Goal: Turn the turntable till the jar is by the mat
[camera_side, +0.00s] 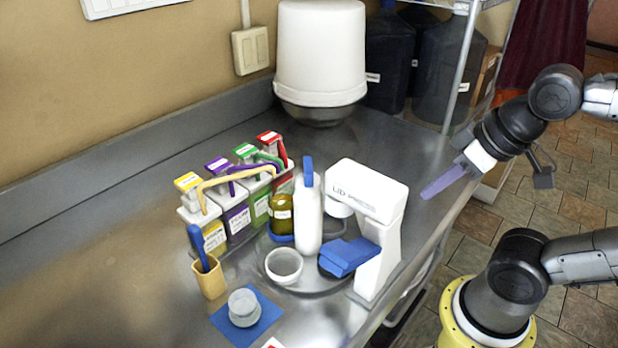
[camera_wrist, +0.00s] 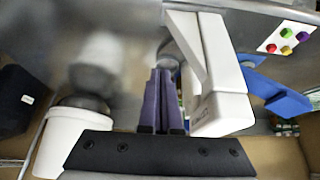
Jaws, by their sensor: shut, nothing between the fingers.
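The grey turntable (camera_side: 308,284) stands on the steel counter, partly hidden by the things on and in front of it. An olive jar (camera_side: 281,212) with a pale label stands at its back left, on a blue base. A white bottle (camera_side: 307,222) with a blue top and a white bowl (camera_side: 283,264) are nearer the front. The blue mat (camera_side: 262,323) lies front left of the turntable, with a grey lidded piece (camera_side: 243,307) on it. My gripper (camera_side: 428,194) is shut and empty, in the air right of the white press; its purple fingers show in the wrist view (camera_wrist: 161,95).
A rack of coloured-lid boxes (camera_side: 238,217) and a tan holder (camera_side: 210,279) stand left. A white bucket (camera_side: 320,50) is behind.

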